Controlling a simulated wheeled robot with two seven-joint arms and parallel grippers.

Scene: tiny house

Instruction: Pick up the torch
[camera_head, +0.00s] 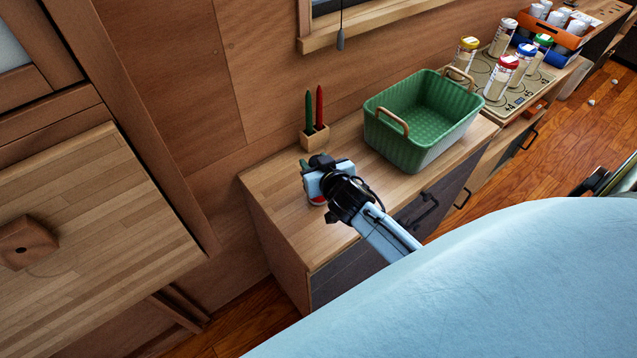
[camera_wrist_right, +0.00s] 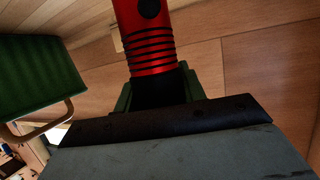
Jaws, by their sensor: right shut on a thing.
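The torch (camera_wrist_right: 150,45) is a red cylinder with black rings and a dark round button in the right wrist view. It sits between the two dark green fingers of my right gripper (camera_wrist_right: 158,90), which is shut on it. In the head view my right gripper (camera_head: 308,172) is over the left end of the wooden counter (camera_head: 283,213). Only a small red and white bit of the torch (camera_head: 317,201) shows there below the gripper; the rest is hidden. I cannot tell whether the torch touches the counter. My left gripper is not in view.
A green basket (camera_head: 398,150) with wooden handles stands right of the gripper. A wooden holder (camera_head: 314,138) with a green and a red stick stands behind it. Several jars and an orange crate (camera_head: 552,33) are farther right. The wooden wall is close behind.

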